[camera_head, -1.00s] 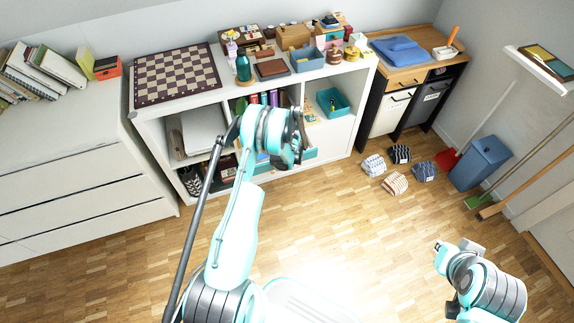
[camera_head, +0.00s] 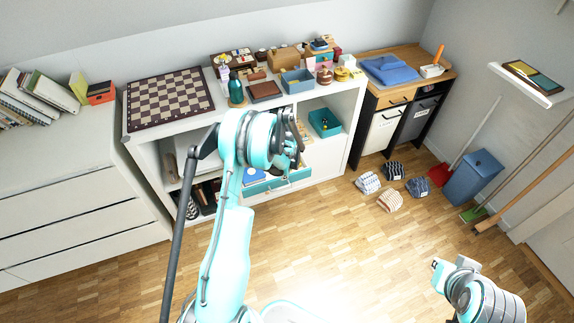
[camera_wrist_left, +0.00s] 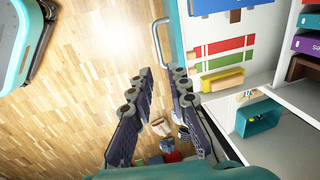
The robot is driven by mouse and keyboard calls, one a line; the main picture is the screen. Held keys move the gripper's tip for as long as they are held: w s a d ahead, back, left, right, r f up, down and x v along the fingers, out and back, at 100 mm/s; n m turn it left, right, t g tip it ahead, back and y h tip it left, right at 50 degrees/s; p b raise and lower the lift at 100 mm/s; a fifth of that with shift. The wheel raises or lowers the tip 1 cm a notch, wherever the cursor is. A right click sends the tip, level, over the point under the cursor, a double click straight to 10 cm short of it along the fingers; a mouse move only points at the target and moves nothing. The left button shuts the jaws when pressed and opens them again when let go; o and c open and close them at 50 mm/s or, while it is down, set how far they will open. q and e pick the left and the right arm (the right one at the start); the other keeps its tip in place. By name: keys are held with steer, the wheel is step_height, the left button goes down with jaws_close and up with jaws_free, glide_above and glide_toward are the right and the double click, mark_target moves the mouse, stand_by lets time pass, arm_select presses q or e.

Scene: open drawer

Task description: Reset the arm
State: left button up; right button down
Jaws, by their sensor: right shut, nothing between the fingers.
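My left arm (camera_head: 232,235) reaches up the middle of the head view, its elbow bent in front of the white shelf.
The white shelf (camera_head: 340,150) carries a chessboard (camera_head: 170,98), a teal bottle (camera_head: 235,90) and boxes. A teal bin (camera_head: 325,122) sits in a cubby. Several rolled cloths (camera_head: 390,202) lie on the floor near a blue trash bin (camera_head: 472,178). Floor between the arms is clear.

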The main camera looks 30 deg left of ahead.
arm_select(q)
steer(key=s+d+r+n+t, duration=0.1)
steer(key=s+d+r, duration=0.15)
steer(key=r, duration=0.45)
steer(key=s+d+r+n+t, duration=0.1)
steer(key=s+d+r, duration=0.15)
steer(key=r, duration=0.45)
steer(key=s+d+r+n+t, duration=0.1)
steer(key=s+d+r, duration=0.1)
steer(key=d+r, duration=0.35)
steer(key=s+d+r+n+t, duration=0.1)
steer(key=s+d+r+n, duration=0.1)
steer(key=s, duration=0.7)
steer(key=s+d+r+n+t+h, duration=0.1)
steer(key=s+d+r+n+t, duration=0.1)
steer(key=s+d+r, duration=0.3)
steer(key=s+r+n, duration=0.1)
steer(key=s, duration=0.3)
steer(key=shift+s+r+h, duration=0.2)
steer(key=shift+r+h, duration=0.1)
